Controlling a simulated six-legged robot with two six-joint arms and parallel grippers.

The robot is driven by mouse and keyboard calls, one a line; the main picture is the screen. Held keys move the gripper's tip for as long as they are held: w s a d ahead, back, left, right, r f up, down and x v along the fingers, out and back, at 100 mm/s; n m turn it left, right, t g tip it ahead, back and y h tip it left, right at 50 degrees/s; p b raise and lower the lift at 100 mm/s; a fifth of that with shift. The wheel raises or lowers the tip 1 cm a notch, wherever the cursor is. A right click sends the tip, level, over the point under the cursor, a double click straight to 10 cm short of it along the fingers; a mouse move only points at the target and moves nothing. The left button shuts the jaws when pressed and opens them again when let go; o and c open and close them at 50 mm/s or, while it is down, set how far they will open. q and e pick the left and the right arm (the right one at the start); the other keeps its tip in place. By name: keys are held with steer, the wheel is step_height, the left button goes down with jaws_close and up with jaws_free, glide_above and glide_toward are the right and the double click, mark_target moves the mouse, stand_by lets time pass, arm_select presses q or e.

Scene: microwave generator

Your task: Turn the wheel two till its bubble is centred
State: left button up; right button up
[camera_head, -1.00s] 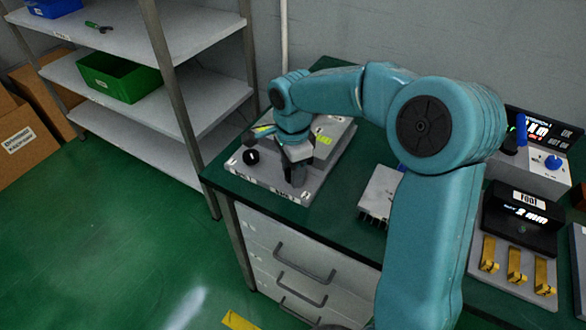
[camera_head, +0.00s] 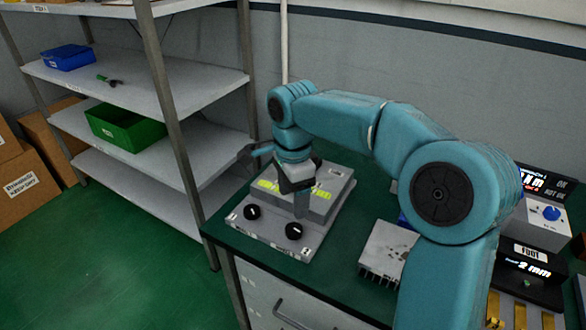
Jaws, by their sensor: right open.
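A grey levelling device (camera_head: 318,236) sits on the green bench top, with two black wheels along its front edge. The left wheel is at the front left (camera_head: 252,212) and the right wheel (camera_head: 294,231) is nearer the front right. The labels under them are too small to read surely, so I cannot confirm which is wheel two. Yellow-green bubble vials (camera_head: 268,186) show on the raised block behind; the bubbles' positions are too small to tell. My right gripper (camera_head: 301,212) is open and empty, pointing down above and behind the right wheel, apart from it. My left gripper is out of view.
A finned metal block (camera_head: 384,250) stands right of the device. Boxes with displays (camera_head: 545,218) stand at the far right. A shelf rack (camera_head: 172,95) with a green bin (camera_head: 122,128) stands to the left. My right arm crosses above the bench.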

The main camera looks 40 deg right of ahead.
step_height(320, 180, up, 7)
steer(key=p, duration=0.1)
steer(key=shift+f, duration=0.15)
steer(key=shift+s, duration=0.1)
stand_by(0.5)
